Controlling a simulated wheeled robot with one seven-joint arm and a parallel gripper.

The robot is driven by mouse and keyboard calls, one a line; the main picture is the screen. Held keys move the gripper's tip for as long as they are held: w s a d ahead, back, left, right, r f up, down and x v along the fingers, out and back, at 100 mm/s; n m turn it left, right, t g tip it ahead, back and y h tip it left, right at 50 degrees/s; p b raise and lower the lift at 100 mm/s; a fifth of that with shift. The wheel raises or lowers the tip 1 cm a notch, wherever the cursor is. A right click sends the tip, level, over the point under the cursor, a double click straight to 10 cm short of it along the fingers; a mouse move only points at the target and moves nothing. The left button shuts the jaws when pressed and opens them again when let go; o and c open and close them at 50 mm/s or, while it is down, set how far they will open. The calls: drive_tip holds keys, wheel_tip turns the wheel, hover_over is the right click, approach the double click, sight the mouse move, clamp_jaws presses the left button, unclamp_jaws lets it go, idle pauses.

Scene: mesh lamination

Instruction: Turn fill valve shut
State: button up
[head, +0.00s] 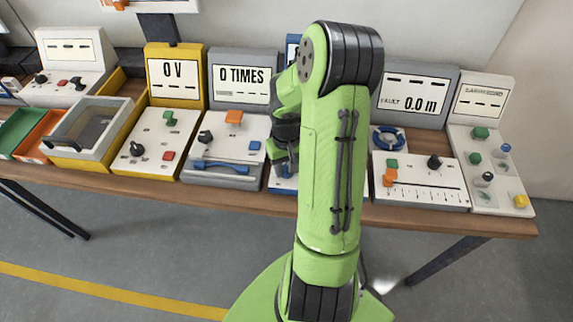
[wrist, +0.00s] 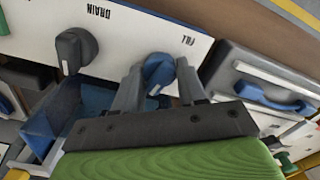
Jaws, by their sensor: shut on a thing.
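The fill valve is a round blue knob (wrist: 157,70) with a white mark, under the printed word FILL in the wrist view. My gripper (wrist: 158,82) is shut on this blue knob, with one grey finger on each side of it. A dark grey knob (wrist: 72,50) by the word DRAIN sits to its left on the same white panel (wrist: 120,40). In the head view my gripper (head: 284,165) is at the station in the middle of the table. My green arm hides most of that station and the blue knob there.
A blue basin (wrist: 72,110) lies beside the panel in the wrist view. The "0 TIMES" station (head: 225,150) with a blue handle stands close on the left in the head view. The slider station (head: 425,180) stands right of my arm. The wooden table (head: 490,222) is crowded.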

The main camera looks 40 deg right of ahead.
sight(287, 166)
drive_tip(key=shift+n, duration=1.6)
drive_tip(key=o, duration=1)
drive_tip(key=shift+o, duration=0.2)
drive_tip(key=shift+r, duration=0.1)
wheel_tip(287, 166, up, 16)
drive_tip(key=p, duration=0.3)
drive_tip(key=shift+f, duration=0.2)
